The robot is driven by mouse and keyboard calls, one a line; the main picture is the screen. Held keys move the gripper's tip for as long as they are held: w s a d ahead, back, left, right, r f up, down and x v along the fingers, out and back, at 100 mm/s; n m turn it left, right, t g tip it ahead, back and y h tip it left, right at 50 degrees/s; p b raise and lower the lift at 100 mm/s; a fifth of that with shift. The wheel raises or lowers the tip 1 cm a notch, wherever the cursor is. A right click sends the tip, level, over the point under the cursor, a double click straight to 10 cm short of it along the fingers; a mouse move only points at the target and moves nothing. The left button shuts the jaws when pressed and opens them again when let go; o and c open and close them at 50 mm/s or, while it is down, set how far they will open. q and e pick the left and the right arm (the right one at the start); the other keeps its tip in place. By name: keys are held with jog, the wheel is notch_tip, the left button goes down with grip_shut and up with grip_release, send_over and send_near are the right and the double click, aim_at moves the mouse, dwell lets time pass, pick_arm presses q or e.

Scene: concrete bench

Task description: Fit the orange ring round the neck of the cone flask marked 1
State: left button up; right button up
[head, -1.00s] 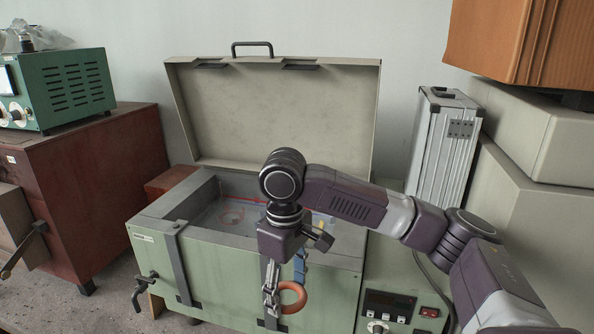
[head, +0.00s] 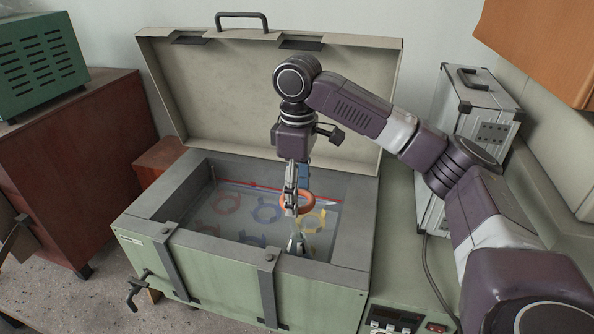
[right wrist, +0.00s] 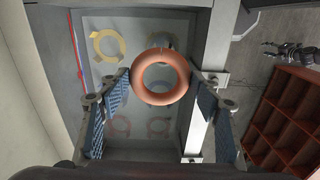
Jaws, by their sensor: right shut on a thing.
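Through the ring's hole in the wrist view a grey shape appears. I cannot read a number 1 on anything. My left gripper is not in the head view.
The bath's grey rim (head: 190,235) surrounds red, blue and yellow ring-shaped pieces under clear liquid. A red line runs along its back wall. The raised lid (head: 270,95) stands behind my arm. The wrist view shows a red-brown compartment tray (right wrist: 290,112) and unclear dark metal parts (right wrist: 290,50).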

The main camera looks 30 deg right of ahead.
aim_at(298, 244)
jog(key=f, duration=0.2)
jog(key=s+f, duration=0.1)
jog(key=shift+s+a+f, duration=0.1)
jog(key=shift+a+f, duration=0.05)
jog(key=shift+a, duration=0.15)
jog(key=shift+w+d+f, duration=0.1)
jog(key=shift+w+f, duration=0.1)
jog(key=shift+f, duration=0.4)
jog(key=shift+w+d+f, duration=0.1)
jog(key=shift+w+f, duration=0.05)
jog(key=shift+f, duration=0.4)
jog(key=shift+s+a, duration=0.1)
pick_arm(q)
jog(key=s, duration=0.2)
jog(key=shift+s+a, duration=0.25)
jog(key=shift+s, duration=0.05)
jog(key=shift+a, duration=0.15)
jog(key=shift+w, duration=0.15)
pick_arm(e)
jog(key=shift+f, duration=0.1)
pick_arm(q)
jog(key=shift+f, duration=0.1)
pick_arm(e)
jog(key=shift+f, duration=0.65)
